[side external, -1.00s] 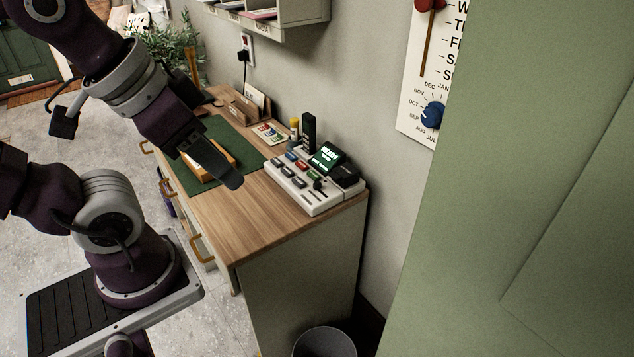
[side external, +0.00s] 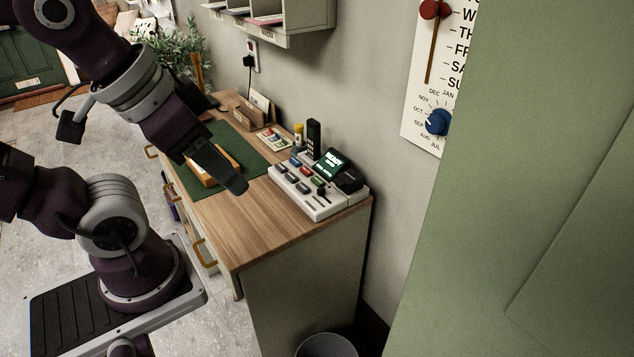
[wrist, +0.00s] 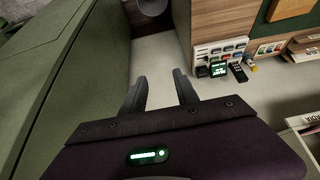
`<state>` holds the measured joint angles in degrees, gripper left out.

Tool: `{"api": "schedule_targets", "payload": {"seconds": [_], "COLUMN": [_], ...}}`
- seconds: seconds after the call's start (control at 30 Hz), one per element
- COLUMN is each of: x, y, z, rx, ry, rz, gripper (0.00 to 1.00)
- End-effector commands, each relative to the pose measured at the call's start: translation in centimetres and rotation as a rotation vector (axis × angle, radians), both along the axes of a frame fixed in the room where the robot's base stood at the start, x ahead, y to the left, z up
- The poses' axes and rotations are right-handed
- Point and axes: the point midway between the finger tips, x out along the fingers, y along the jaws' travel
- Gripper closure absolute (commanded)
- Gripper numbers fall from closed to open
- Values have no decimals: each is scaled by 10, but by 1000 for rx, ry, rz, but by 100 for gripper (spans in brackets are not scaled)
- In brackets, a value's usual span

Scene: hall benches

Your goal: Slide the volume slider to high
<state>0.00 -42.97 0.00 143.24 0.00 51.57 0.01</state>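A white control console (side external: 312,207) sits at the right end of the wooden desk. It has rows of coloured buttons, a lit green screen (side external: 332,162) and a small black knob (side external: 321,191) near slots at its front right. The knob may be the volume slider; labels are too small to read. The console also shows in the wrist view (wrist: 207,48), at upper right. My gripper (side external: 239,186) hangs in front of the console, to its left in the side view, touching nothing visible. In the wrist view its two fingers (wrist: 158,78) are apart and empty.
The desk (side external: 252,225) has a green mat (side external: 250,160) with a wooden tray (side external: 222,166). A black handset (side external: 313,134) stands behind the console. A wall calendar (side external: 412,125) and a large green panel (side external: 530,180) are at right. A bin (side external: 327,345) stands below.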

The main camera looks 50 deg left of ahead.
Motion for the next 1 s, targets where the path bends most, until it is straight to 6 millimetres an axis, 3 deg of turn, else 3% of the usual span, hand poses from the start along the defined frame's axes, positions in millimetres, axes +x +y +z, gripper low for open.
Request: {"api": "schedule_targets", "payload": {"seconds": [0.47,0.53,0.6,0.67,0.77,0.83,0.93,1.0], "x": [0,1,10,29,85,131,196,238], "y": [0,0,2,5,20,38,71,100], "z": [0,0,4,10,16,11,-18,-52], "rx": [0,-1,-15,-44,-118,-174,-246,-288], "ry": [0,1,15,42,109,156,224,268], "rz": [0,3,36,106,305,472,721,903], "gripper": [64,71,71,71,71,71,71,71]}}
